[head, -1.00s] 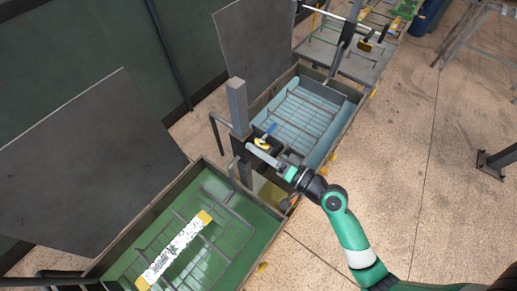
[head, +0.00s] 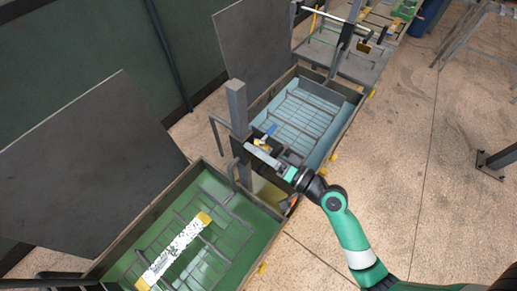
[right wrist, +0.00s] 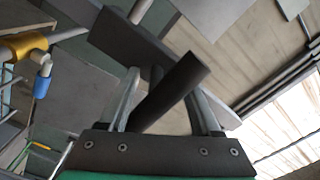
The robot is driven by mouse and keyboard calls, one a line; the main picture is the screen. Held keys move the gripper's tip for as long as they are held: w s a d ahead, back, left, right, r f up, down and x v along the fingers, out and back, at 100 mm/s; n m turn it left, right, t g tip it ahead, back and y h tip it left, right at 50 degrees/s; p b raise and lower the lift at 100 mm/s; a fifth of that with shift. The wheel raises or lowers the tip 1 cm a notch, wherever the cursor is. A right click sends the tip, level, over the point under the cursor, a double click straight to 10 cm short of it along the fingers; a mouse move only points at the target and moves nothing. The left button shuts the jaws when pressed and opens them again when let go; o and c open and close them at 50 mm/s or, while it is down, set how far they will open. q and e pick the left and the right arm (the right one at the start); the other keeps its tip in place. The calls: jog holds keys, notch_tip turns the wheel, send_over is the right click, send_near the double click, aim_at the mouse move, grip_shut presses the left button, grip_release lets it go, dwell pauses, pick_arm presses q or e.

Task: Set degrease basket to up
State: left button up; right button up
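A green-lined tank (head: 236,202) at the lower left holds a wire basket (head: 205,238) with a white bar with yellow ends (head: 180,248) across it. A blue-lined tank (head: 345,118) behind it holds another wire basket (head: 300,112). I cannot tell which is the degrease basket. My right gripper (head: 262,156) is at the grey post (head: 237,105) between the tanks. In the right wrist view its fingers (right wrist: 168,100) stand apart on either side of a dark bar (right wrist: 172,88), with a gap by the right finger. My left gripper is not in view.
A yellow valve with a blue handle (head: 268,133) is close beside my right gripper; the blue handle shows in the wrist view (right wrist: 42,86). Dark panels stand behind the tanks (head: 85,165). A rack (head: 345,55) stands at the back.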

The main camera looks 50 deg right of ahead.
jog(key=shift+f, duration=0.1)
jog(key=s+d+b, duration=0.1)
jog(key=s+b, duration=0.1)
jog(key=s, duration=0.9)
jog(key=shift+s+d, duration=0.25)
